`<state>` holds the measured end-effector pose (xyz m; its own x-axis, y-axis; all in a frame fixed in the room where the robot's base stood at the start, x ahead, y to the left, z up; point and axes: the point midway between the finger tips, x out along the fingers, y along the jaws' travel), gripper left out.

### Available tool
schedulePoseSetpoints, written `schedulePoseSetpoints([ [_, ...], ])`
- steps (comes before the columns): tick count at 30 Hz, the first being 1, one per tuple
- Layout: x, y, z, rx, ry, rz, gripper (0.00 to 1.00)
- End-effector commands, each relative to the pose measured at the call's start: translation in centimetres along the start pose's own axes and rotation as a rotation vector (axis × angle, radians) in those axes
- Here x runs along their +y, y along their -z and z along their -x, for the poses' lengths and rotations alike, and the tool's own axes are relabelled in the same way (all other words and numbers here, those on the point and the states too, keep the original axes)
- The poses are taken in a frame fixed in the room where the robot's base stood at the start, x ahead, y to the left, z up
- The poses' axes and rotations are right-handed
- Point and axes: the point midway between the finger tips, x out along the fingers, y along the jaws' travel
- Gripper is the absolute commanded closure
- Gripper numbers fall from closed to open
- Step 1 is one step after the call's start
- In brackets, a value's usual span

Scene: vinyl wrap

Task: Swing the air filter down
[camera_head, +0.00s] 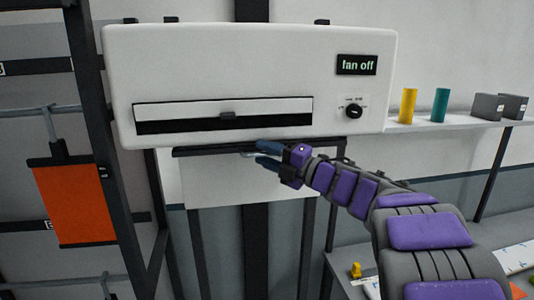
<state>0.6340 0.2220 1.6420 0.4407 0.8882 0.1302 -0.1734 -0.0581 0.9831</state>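A white wall unit (200,60) with a "fan off" label (356,64) and a black knob (354,112) fills the upper middle of the view. A slot with a white panel and a small dark tab (227,115) runs across its front, with a dark gap below the panel. A flat white panel with a dark top edge (215,185) hangs below the unit; I cannot tell whether it is the air filter. My gripper (262,155) is just under the unit's lower edge, in front of that panel's top. Its two blue fingers are apart, with a small light piece near them.
A shelf (440,126) at right holds a yellow cylinder (407,105), a teal cylinder (440,105) and grey boxes (487,107). An orange panel (75,205) hangs on the dark rack at left. A lower table (340,262) stands at right.

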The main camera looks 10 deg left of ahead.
Motion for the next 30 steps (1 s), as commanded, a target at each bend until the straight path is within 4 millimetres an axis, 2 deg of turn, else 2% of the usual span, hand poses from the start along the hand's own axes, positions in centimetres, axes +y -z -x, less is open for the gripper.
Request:
schedulePoseSetpoints([
  [8, -0.02, -0.04, -0.08, -0.001, 0.0, 0.0, 0.65],
  [19, -0.1, -0.11, -0.08, -0.002, 0.001, -0.001, 1.0],
  [30, -0.14, -0.16, -0.08, -0.002, 0.002, -0.001, 1.0],
])
